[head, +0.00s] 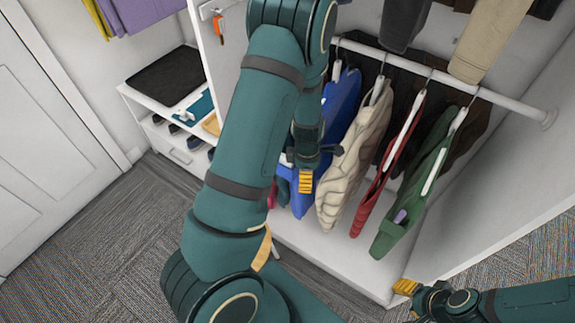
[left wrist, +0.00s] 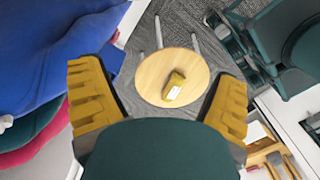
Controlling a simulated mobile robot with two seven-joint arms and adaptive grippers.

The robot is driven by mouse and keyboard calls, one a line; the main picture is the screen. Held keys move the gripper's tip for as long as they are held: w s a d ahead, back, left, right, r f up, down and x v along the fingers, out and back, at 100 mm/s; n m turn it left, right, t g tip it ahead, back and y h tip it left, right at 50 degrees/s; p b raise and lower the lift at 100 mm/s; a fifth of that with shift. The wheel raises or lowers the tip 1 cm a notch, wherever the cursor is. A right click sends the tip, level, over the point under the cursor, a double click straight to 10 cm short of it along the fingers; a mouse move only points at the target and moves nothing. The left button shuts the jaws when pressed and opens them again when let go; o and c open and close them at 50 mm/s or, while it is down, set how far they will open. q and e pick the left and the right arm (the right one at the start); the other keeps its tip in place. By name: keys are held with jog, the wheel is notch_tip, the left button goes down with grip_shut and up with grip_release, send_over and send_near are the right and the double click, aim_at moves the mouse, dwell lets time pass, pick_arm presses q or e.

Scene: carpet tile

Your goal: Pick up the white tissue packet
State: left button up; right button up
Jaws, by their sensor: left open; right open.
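I cannot pick out the white tissue packet with certainty. In the left wrist view a small yellow-brown item with a white patch (left wrist: 174,87) lies on a round wooden stool top (left wrist: 150,78). In the head view a small white item (head: 182,116) lies on the bench at left, beside something teal; it is too small to identify. My left gripper (head: 306,182) is beside the hanging clothes, and in its wrist view its yellow fingers (left wrist: 162,80) are open and empty, with the stool beyond and between them. My right gripper (head: 405,287) is open and empty at lower right, by the wardrobe's front edge.
Several garments hang from a white rail (head: 440,76), including a blue one (head: 340,100) close to my left gripper. A white bench (head: 150,117) holds a black cushion (head: 166,76), with shoes below. Grey carpet (head: 100,225) lies clear at left. My left arm hides much of the centre.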

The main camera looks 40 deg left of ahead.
pick_arm(q)
jog(key=w+a+r+n, duration=0.3)
jog(key=a+r+n, duration=0.65)
jog(key=n, duration=0.25)
notch_tip(320, 180, down, 9)
jog(key=shift+r+b, duration=0.2)
jog(key=shift+b, duration=0.75)
jog(key=shift+n, duration=0.3)
jog(key=f+b, duration=0.1)
jog(key=f, duration=0.3)
jog(key=shift+s+a+f+b, duration=0.1)
jog(key=shift+s+a+b, duration=0.05)
jog(key=shift+a+b, duration=0.25)
jog(key=shift+f, duration=0.5)
pick_arm(e)
jog(key=f, duration=0.1)
jog(key=w+f, duration=0.1)
jog(key=f, duration=0.1)
jog(key=shift+a+f, duration=0.2)
jog(key=shift+f, duration=0.1)
pick_arm(q)
jog(key=shift+c, duration=0.3)
jog(key=c, duration=0.9)
